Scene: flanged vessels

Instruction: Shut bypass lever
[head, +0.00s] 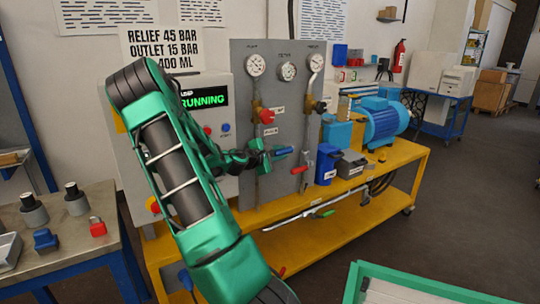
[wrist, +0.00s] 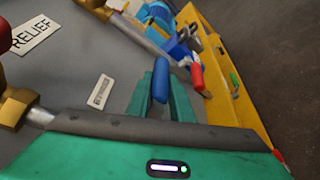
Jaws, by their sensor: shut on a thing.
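A lever with a blue handle (head: 283,151) sticks out from the grey panel, below the gauges. My gripper (head: 263,153) reaches in from the left and is shut on this lever. In the wrist view the blue handle (wrist: 160,82) lies between my two green fingers (wrist: 162,98), its end standing out past them. A small label (wrist: 100,91) beside it is too small to read, so I cannot confirm it is the bypass lever. The lever's pivot is hidden behind my gripper.
A red-handled lever (head: 300,170) sits close by to the right, with a blue container (head: 327,165) beyond it. A red knob (head: 266,116) is above on the panel (head: 285,95). The yellow bench (head: 405,150) carries a blue motor (head: 385,121). Floor at right is clear.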

